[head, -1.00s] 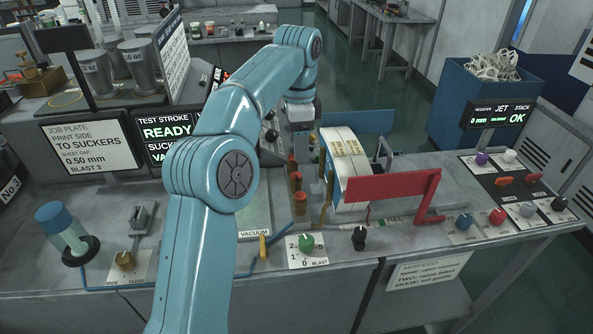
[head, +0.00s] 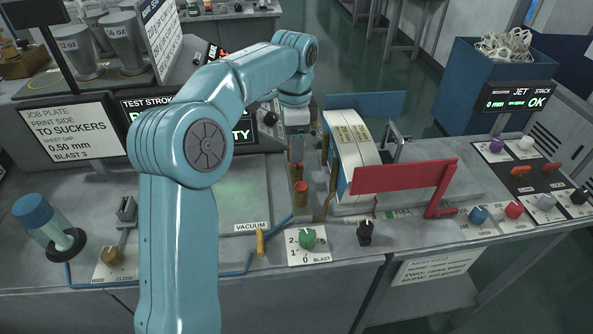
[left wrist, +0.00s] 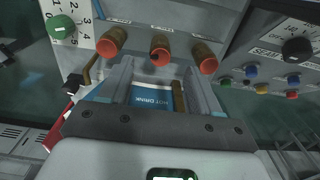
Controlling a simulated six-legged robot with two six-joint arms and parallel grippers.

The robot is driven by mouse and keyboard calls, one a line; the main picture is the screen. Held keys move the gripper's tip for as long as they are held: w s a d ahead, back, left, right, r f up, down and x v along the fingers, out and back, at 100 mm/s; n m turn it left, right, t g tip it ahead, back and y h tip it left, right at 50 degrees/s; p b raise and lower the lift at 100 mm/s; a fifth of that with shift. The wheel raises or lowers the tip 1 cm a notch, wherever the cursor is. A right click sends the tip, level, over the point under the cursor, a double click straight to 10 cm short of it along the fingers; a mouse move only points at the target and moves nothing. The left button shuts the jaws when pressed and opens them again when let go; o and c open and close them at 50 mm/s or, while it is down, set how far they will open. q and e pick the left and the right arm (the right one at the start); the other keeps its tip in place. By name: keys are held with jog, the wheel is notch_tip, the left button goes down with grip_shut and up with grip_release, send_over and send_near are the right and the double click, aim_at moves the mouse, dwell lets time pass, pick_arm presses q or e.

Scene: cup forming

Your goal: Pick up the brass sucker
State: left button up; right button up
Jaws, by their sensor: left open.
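Three brass suckers with orange-red ends stand in a row. In the left wrist view they are a left one (left wrist: 111,41), a middle one (left wrist: 160,47) and a right one (left wrist: 206,57). In the head view the nearest brass sucker (head: 300,194) shows clear, and those behind it are partly hidden by my gripper. My left gripper (head: 297,150) points down over the row. In the left wrist view its open fingers (left wrist: 160,76) are spread with the middle sucker ahead, between the tips; I cannot tell if they touch it. My right gripper is not in view.
A white paper stack (head: 346,153) stands right of the suckers, with a red bar (head: 404,177) in front. A green knob (head: 307,237) and a black knob (head: 365,231) sit at the front edge. A bare plate (head: 236,207) lies left.

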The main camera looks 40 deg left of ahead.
aim_at(297, 171)
pick_arm(q)
jog(key=shift+w+f, duration=0.15)
jog(key=shift+f, duration=0.45)
jog(key=f, duration=0.5)
jog(key=shift+w+f, duration=0.2)
jog(key=shift+f, duration=0.05)
jog(key=shift+s+d+r, duration=0.15)
jog(key=shift+s, duration=0.05)
jog(key=c, duration=1.1)
